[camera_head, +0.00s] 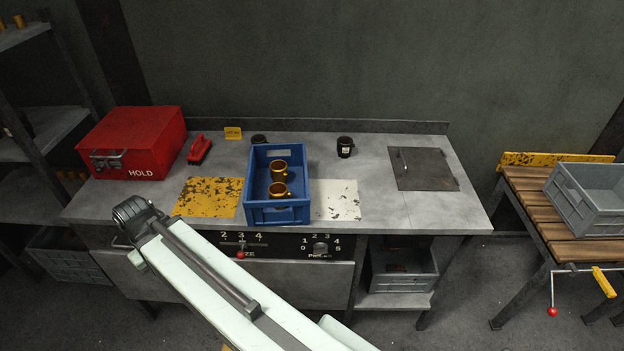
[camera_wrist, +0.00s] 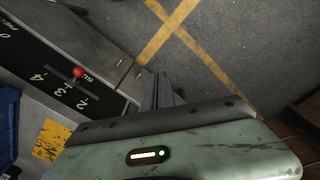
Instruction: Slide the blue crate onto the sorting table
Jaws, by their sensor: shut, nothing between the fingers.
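The blue crate (camera_head: 277,215) stands upright on the grey workbench (camera_head: 400,208), near its front edge, with two brass-coloured mugs inside. A blue part of the crate also shows at the left edge of the wrist view (camera_wrist: 8,125). A wood-slatted table (camera_head: 545,208) stands at the right, apart from the bench; I cannot tell for sure that it is the sorting table. My gripper (camera_wrist: 164,88) is shut and empty in the wrist view, pointing toward the floor in front of the bench panel. It is apart from the crate. I cannot make out its fingers in the head view.
A grey crate (camera_head: 592,195) sits on the slatted table. A red HOLD box (camera_head: 135,140), a red handled tool (camera_head: 199,149) and a dark jar (camera_head: 345,147) stand on the bench. A dark plate (camera_head: 423,168) lies at its right. A gap separates bench and table.

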